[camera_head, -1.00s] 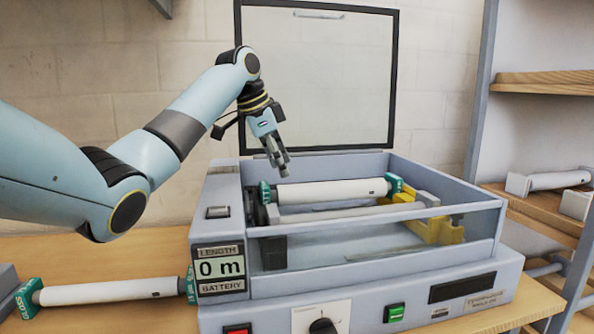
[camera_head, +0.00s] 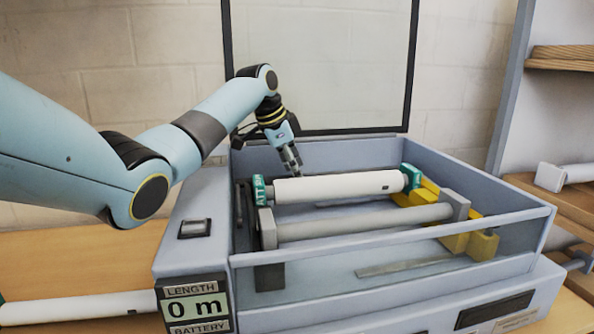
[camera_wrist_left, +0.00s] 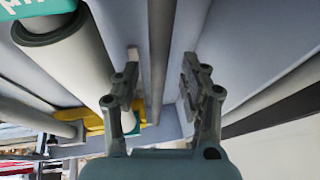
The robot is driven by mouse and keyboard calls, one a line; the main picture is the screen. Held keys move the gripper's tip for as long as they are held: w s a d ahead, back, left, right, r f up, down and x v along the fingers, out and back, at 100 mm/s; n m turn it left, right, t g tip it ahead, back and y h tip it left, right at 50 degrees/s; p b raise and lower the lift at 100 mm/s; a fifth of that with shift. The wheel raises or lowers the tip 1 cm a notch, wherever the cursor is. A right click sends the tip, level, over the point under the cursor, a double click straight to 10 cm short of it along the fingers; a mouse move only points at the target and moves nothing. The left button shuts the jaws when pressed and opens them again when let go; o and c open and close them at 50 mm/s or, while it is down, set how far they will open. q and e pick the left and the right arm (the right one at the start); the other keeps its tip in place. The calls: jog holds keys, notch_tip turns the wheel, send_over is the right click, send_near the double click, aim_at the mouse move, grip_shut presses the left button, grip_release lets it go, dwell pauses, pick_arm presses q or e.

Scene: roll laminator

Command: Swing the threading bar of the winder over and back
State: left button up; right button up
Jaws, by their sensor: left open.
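The winder is an open grey-blue machine (camera_head: 215,215) with a raised clear lid. A white roll (camera_head: 340,188) with teal ends lies across its bay. My left gripper (camera_head: 290,165) points down at the back left of the bay, just behind the roll. In the left wrist view its open fingers (camera_wrist_left: 160,66) stand either side of a thin grey bar (camera_wrist_left: 162,40), which looks like the threading bar. Contact with it cannot be told. The roll mostly hides that bar in the head view.
The raised lid (camera_head: 320,60) stands behind the bay. Yellow brackets (camera_head: 483,245) sit at the bay's right end. A clear front panel with a grey rail (camera_head: 400,236) bounds the bay. Another white roll (camera_head: 80,310) lies on the wooden table at left. Wooden shelves (camera_head: 570,58) stand at right.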

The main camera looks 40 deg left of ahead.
pick_arm(q)
jog(key=shift+x, duration=1)
jog(key=shift+d, duration=0.1)
grip_shut()
